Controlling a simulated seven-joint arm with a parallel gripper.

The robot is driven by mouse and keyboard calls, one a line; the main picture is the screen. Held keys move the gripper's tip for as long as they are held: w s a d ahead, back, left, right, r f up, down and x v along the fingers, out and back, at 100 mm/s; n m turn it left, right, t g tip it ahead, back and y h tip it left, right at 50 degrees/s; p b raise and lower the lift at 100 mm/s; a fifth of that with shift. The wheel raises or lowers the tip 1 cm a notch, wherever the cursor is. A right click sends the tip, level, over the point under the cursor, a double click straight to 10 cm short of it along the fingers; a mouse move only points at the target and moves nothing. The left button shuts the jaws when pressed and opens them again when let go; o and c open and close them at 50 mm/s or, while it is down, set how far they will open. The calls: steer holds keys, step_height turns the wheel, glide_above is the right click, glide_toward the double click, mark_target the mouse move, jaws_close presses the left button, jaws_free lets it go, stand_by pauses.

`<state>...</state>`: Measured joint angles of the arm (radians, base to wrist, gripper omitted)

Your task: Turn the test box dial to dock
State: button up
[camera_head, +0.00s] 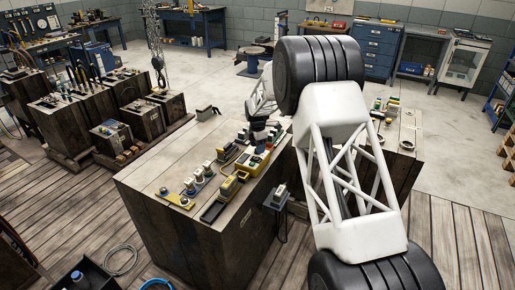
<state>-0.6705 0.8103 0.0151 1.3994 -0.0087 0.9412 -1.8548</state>
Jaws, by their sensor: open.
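A yellow box (247,166), which looks like the test box, sits on the wooden workbench (147,185) among other small devices. Its dial and markings are too small to read, so I cannot tell where the dial points. My gripper (261,146) is small and dark at the end of my white arm, just above or beside the back right part of the yellow box. It is open, and I see nothing held in it. Whether it touches the box is unclear.
Yellow and grey devices (228,187) stand in front of the yellow box, and several small fittings lie to its left. The bench's left top is mostly bare. My arm hides the area to the right.

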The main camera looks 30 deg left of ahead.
steer(key=shift+f, duration=0.5)
steer(key=c, duration=0.9)
